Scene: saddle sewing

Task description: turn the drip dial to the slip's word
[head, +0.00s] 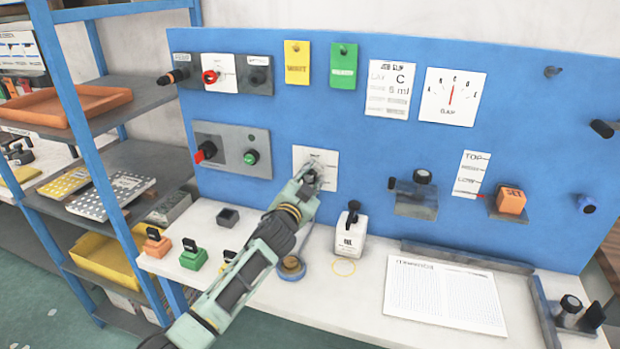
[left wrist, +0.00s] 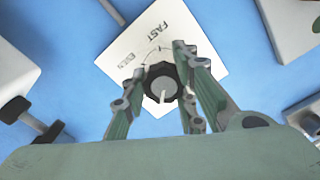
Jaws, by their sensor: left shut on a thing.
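The drip dial (left wrist: 162,84) is a dark round knob with a pale pointer line, on a white plate (left wrist: 130,52) fixed to the blue board. The plate's readable words are FAST and what looks like EVEN; the rest is hidden. My left gripper (left wrist: 163,92) is shut on the dial, a finger on each side. In the head view my left gripper (head: 310,178) reaches the same white plate (head: 327,160) and covers most of the dial. The job slip (head: 390,89) hangs on the board with "C" and "6 ml" readable; its smaller lines are too small to read.
An oil bottle (head: 351,232) stands on the white bench right of my arm. Colored stamps (head: 193,256) stand on the left. A printed sheet (head: 444,292) lies at the right. A red-handled switch box (head: 232,150) sits left of the dial.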

